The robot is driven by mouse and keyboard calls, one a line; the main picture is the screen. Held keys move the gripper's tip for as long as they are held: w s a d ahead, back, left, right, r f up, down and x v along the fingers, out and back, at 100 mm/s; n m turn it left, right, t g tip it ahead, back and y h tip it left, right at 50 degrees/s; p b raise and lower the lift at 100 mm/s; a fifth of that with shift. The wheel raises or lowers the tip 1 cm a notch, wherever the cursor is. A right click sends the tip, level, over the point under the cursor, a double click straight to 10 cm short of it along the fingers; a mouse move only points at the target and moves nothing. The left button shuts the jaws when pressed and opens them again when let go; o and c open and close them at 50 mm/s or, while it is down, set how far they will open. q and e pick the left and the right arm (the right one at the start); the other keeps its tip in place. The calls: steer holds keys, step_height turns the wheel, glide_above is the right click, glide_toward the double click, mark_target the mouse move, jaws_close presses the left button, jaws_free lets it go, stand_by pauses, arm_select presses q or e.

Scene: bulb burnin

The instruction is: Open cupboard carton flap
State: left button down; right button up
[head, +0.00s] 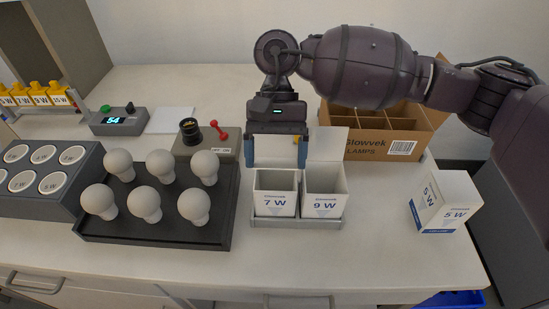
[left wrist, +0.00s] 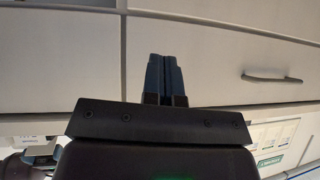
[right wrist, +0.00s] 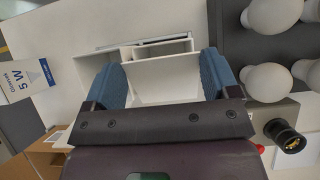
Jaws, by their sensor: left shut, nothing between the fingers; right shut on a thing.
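Two white cartons, the 7 W carton (head: 275,204) and the 9 W carton (head: 324,206), stand side by side in a grey holder with their tops open. The 9 W flap (head: 327,146) stands up at the back. My right gripper (head: 276,153) is above the back of the 7 W carton, its fingers wide apart on the two sides of a white flap (right wrist: 165,82), which it grips by its edges. My left gripper (left wrist: 164,78) is shut and empty, in front of the drawer fronts; it is outside the head view.
A dark tray (head: 160,236) with several bulbs lies left of the cartons. A closed 5 W carton (head: 445,203) stands at the right. A brown Glowvek box (head: 385,144) is behind. A grey unit with a red lever (head: 219,130) is close left of my right gripper.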

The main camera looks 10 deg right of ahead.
stand_by(0.4)
steer(key=o, duration=1.1)
steer(key=shift+o, duration=0.2)
steer(key=v, duration=1.1)
steer(key=shift+w+b, duration=0.15)
steer(key=shift+b, duration=0.15)
steer(key=shift+f, duration=0.15)
